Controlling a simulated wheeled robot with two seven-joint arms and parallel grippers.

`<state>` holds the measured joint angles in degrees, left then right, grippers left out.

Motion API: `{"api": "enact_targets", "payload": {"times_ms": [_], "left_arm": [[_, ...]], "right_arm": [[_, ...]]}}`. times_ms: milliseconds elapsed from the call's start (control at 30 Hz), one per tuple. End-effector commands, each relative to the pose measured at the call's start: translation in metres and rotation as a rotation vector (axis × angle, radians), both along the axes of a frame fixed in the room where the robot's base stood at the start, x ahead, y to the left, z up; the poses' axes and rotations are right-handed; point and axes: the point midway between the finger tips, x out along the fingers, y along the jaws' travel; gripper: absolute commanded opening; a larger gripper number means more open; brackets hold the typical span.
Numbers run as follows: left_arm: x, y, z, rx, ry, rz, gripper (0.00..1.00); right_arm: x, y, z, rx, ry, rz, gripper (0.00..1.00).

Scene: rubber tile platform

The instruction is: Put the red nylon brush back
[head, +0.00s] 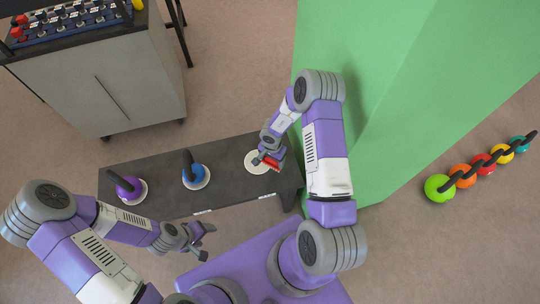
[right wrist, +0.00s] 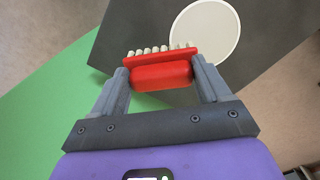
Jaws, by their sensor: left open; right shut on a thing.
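My right gripper (head: 268,160) is shut on the red nylon brush (head: 275,164), above the right end of the dark bench (head: 225,157). In the right wrist view the brush (right wrist: 160,76) lies crosswise between both fingers, with its pale bristles pointing away from my wrist. A white round disc (head: 250,166) with nothing standing on it is beside and partly under the gripper; in the right wrist view the disc (right wrist: 205,33) lies beyond the brush, to the right. My left gripper (head: 200,240) is open and empty in front of the bench.
A purple-based brush (head: 127,187) and a blue-based brush (head: 194,174) with dark handles stand on white discs on the bench. A green wall (head: 400,80) rises close on the right. A grey cabinet (head: 100,85) stands back left.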

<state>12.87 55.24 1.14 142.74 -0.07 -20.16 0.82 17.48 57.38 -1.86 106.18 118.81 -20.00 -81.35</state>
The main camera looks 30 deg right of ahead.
Motion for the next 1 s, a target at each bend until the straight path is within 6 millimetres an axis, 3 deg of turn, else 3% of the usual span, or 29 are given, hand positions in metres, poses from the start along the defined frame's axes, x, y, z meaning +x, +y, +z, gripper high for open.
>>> {"api": "enact_targets", "payload": {"times_ms": [367, 600, 1000], "left_arm": [[0.0, 0.0, -0.05, 0.0, 0.0, 0.001, 0.67], [0.0, 0.0, -0.053, 0.0, -0.001, 0.0, 0.67], [0.0, 0.0, -0.052, 0.0, -0.001, 0.0, 0.67]], "right_arm": [[0.001, 0.001, -0.04, 0.001, -0.002, 0.001, 0.43], [0.0, 0.0, -0.056, 0.001, 0.001, 0.0, 0.43], [0.0, 0.0, -0.056, 0.001, -0.001, 0.0, 0.43]]}}
